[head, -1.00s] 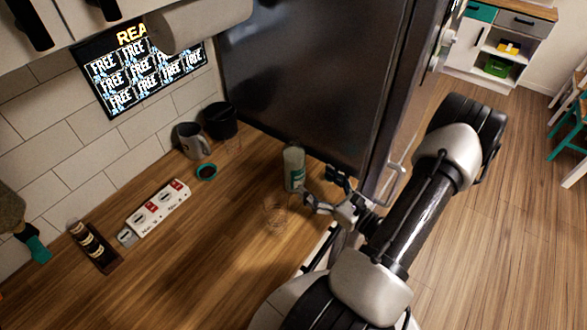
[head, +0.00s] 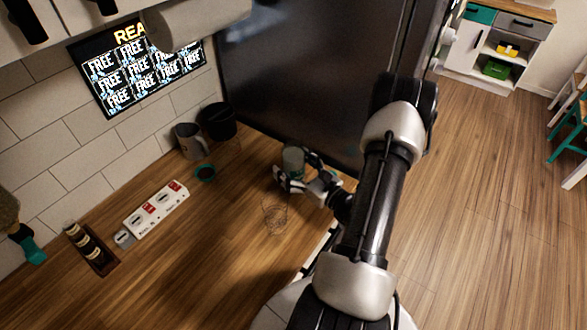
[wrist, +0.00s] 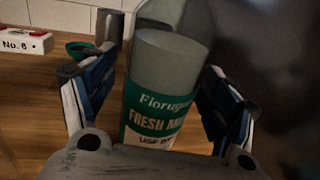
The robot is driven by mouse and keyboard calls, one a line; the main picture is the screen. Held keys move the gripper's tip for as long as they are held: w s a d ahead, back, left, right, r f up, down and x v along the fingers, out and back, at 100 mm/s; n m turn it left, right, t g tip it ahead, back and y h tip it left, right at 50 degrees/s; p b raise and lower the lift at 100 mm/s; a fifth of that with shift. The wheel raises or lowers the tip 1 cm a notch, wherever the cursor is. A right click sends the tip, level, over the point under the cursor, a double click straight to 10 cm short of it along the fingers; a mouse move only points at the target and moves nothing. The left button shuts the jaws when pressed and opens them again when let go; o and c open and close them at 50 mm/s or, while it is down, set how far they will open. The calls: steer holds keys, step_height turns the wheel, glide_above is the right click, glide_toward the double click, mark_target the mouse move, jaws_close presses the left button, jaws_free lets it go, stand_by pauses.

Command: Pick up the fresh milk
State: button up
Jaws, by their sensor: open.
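The fresh milk (wrist: 158,95) is a pale bottle with a green and white label reading "FRESH MI". In the wrist view it stands upright between my open fingers, with a visible gap on the left side. In the head view the milk (head: 293,158) stands on the wooden counter by the dark cabinet, its lower part hidden by my gripper (head: 294,180). In the wrist view my gripper (wrist: 158,100) has one finger on each side of the bottle. Contact on the right side is hard to tell.
A clear glass (head: 275,214) stands on the counter close to my gripper. A grey mug (head: 190,141), a black cup (head: 219,121) and a small green-rimmed item (head: 206,172) stand at the back. The dark cabinet (head: 300,75) rises just behind the milk.

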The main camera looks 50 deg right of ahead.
steer(key=shift+c, duration=0.5)
steer(key=c, duration=1.4)
steer(key=shift+c, duration=0.2)
steer(key=shift+r, duration=0.15)
step_height(320, 180, up, 20)
steer(key=p, duration=0.5)
steer(key=shift+f, duration=0.2)
steer(key=shift+r, duration=0.1)
